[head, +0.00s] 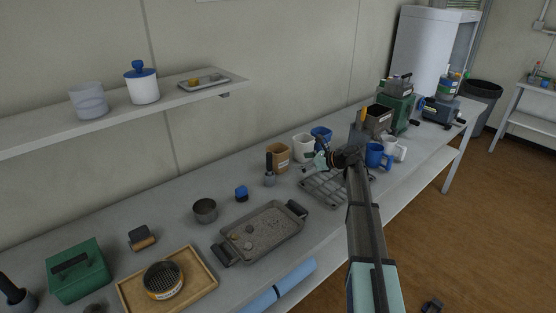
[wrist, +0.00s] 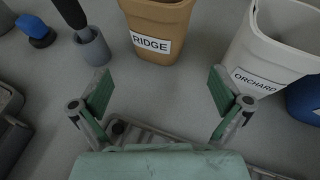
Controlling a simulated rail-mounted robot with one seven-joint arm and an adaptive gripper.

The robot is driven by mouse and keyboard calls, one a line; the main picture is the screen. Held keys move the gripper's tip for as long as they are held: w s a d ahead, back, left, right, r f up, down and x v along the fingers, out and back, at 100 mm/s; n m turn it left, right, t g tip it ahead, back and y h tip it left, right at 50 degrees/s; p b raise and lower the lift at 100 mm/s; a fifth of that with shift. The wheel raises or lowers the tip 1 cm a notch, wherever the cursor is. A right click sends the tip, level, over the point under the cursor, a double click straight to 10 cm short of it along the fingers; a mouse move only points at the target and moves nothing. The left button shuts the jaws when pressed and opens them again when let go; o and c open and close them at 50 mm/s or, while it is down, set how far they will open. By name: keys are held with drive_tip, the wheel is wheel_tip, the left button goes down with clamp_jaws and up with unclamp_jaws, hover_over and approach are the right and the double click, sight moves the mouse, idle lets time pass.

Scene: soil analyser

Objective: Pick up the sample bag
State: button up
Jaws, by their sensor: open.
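No item is plainly marked as the sample bag. Several open, bag-like containers stand upright at the back of the bench: a tan one labelled RIDGE (wrist: 157,30), a white one labelled ORCHARD (wrist: 267,62) and a blue one (wrist: 304,100). In the head view they appear as tan (head: 278,156), white (head: 303,148) and blue (head: 321,134). My gripper (wrist: 162,90) is open and empty. Its fingers are apart from the containers, with the RIDGE one ahead and the ORCHARD one ahead to the right. In the head view my gripper (head: 323,160) is beside the white container.
A wire rack (head: 318,186) lies below my gripper. A grey cup with a dark-handled tool (wrist: 92,47) stands left of the RIDGE container. A soil tray (head: 262,231) lies left, blue (head: 376,161) and white mugs (head: 397,151) right. Bare bench shows between the containers.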

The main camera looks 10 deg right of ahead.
sight(285, 163)
drive_tip(key=p+x, duration=0.1)
drive_tip(key=x, duration=0.3)
drive_tip(key=shift+w+a+f, duration=0.1)
drive_tip(key=shift+w+a, duration=0.15)
drive_tip(key=shift+a, duration=0.05)
drive_tip(key=shift+f+p+x, duration=0.2)
drive_tip(key=shift+p+x, duration=0.35)
drive_tip(key=shift+x, duration=1.1)
drive_tip(key=shift+f+p+x, duration=0.2)
drive_tip(key=shift+p+x, duration=0.3)
drive_tip(key=shift+x, duration=1.1)
drive_tip(key=shift+s+d, duration=0.15)
drive_tip(key=c, duration=1.3)
